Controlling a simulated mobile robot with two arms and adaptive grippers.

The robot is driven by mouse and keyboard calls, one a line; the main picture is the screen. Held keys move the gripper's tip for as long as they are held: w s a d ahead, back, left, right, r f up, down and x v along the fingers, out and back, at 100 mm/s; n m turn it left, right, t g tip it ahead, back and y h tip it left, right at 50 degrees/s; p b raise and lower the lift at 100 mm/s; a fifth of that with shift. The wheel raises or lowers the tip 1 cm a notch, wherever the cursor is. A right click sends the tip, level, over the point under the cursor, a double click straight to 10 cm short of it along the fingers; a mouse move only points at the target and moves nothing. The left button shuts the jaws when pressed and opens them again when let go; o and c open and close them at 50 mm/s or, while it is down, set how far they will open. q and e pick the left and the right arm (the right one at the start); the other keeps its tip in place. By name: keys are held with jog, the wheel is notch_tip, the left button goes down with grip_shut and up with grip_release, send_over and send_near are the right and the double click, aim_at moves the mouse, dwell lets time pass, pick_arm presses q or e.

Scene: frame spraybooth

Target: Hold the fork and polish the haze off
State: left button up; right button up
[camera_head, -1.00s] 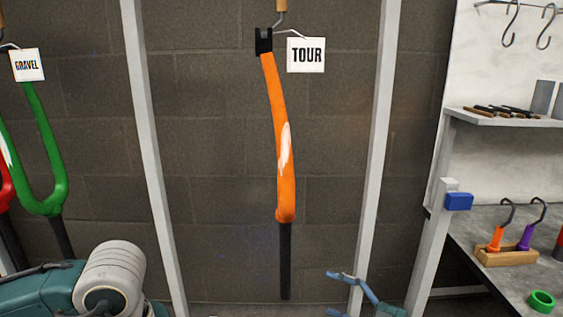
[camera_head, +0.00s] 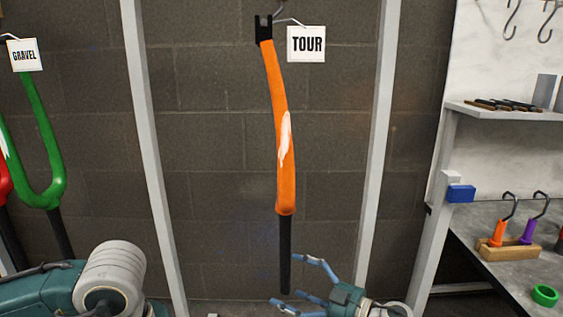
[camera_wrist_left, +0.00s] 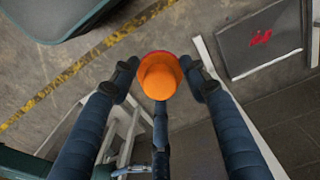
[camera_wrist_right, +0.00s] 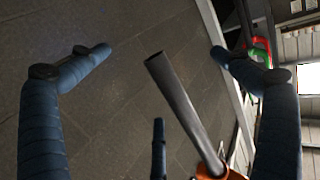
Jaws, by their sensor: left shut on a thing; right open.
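The orange fork (camera_head: 281,110) hangs upright, crown low, with a pale hazy patch (camera_head: 285,140) on its side and a dark steerer tube (camera_head: 285,255) pointing down. A TOUR tag (camera_head: 306,44) hangs beside its top. My right gripper (camera_head: 301,283) is open near the tube's lower end. In the right wrist view the tube (camera_wrist_right: 180,100) lies between the spread fingers, with no contact visible, and the orange crown (camera_wrist_right: 215,172) is at the bottom edge. My left gripper (camera_wrist_left: 160,90) is shut on an orange round-ended thing (camera_wrist_left: 158,74); the head view shows only my left arm.
A green fork (camera_head: 45,150) with a GRAVEL tag (camera_head: 24,54) hangs at left, beside a red one. Pale posts (camera_head: 375,130) flank the orange fork. At right, a bench holds a wooden block (camera_head: 510,250) with hooked tools and a green ring (camera_head: 544,295).

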jog(key=c, duration=2.1)
